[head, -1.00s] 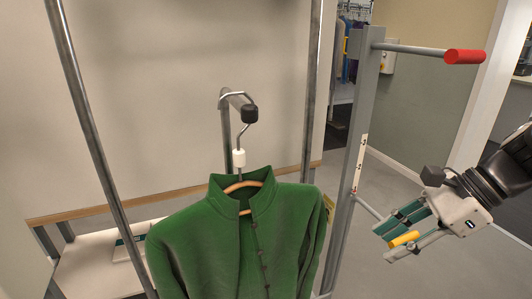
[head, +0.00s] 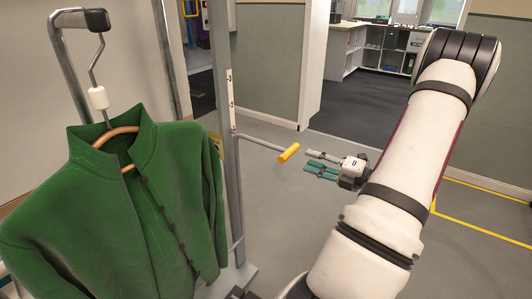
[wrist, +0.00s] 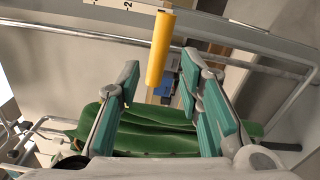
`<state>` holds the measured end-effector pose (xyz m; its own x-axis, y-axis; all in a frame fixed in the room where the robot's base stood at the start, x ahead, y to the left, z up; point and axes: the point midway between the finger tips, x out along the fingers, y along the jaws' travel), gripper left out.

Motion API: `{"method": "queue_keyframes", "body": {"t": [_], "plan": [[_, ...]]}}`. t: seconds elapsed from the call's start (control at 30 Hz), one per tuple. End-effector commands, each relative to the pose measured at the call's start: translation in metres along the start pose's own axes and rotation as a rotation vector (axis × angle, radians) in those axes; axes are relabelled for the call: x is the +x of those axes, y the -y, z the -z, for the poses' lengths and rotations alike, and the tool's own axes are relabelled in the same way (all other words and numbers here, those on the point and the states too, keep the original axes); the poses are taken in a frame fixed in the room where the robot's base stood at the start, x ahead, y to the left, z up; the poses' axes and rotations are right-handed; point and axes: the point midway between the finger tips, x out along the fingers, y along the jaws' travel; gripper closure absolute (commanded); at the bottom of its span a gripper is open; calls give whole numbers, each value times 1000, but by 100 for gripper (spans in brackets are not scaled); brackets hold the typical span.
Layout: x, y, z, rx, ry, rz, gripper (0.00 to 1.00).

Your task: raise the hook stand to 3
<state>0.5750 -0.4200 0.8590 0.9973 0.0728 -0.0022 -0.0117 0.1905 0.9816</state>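The grey post (head: 222,90) stands upright left of centre in the head view, with a white scale strip (head: 231,100) on it. A thin bar runs from it to a yellow handle (head: 289,152). My gripper (head: 312,163) is just right of the handle, open, empty and apart from it. In the wrist view the yellow handle (wrist: 160,48) is ahead of my open gripper's (wrist: 160,72) teal pads, in line with the gap between them. A "2" shows on the scale strip (wrist: 128,5). The hook (head: 65,45) with a black tip carries a hanger.
A green jacket (head: 120,220) hangs on the hanger, left of the post; it also shows in the wrist view (wrist: 150,135). Open grey floor (head: 270,210) lies right of the post. A wall corner and counter are farther back.

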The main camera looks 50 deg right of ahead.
Motion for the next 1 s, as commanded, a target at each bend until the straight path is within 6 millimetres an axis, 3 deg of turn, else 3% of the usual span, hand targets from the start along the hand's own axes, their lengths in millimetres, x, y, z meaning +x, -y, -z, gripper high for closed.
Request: {"method": "queue_keyframes", "body": {"t": [0.6,0.8,1.0], "plan": [[109,0,2,-5,-7,0,67],[129,-1,2,-5,-6,1,67],[135,-1,2,-5,-6,1,67]]}}
